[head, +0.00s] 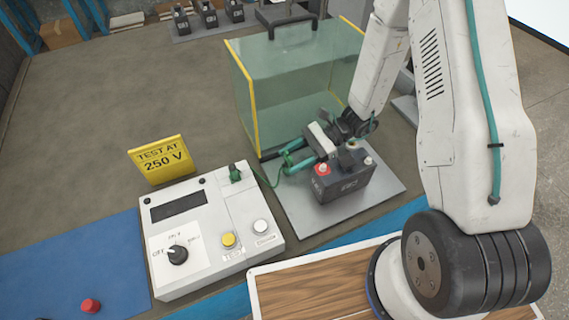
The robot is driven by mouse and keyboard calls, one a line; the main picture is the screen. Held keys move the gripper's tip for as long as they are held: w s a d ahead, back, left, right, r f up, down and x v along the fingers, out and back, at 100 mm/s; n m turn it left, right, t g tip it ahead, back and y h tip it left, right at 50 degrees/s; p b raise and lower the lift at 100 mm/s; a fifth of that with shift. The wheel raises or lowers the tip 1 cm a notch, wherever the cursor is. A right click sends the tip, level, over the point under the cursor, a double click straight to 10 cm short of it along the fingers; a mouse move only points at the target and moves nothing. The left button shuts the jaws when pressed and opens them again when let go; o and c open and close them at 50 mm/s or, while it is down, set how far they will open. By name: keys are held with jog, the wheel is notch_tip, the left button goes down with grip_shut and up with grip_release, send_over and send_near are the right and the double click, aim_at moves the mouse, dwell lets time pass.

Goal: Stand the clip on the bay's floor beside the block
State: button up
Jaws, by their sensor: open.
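A small green clip (287,159) on a thin green cable is at the front left of the bay. It is low, close to the bay's grey floor plate (302,215); I cannot tell if it touches the floor. The block (343,183), a dark battery with a red terminal and a pale terminal on top, stands on the plate just right of the clip. My gripper (291,157) is open, with its fingers pointing left around or right beside the clip. The gripper partly hides the clip and the block's back.
A green clear cover with yellow edges (255,105) rises behind the plate. A white tester (210,225) with a knob and buttons stands left, and the cable runs from its socket. A yellow "TEST AT 250 V" sign (160,160) stands behind it. Several dark batteries (208,14) sit far back.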

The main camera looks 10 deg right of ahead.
jog(key=v, duration=0.8)
jog(key=shift+d+r, duration=0.15)
jog(key=shift+d, duration=0.2)
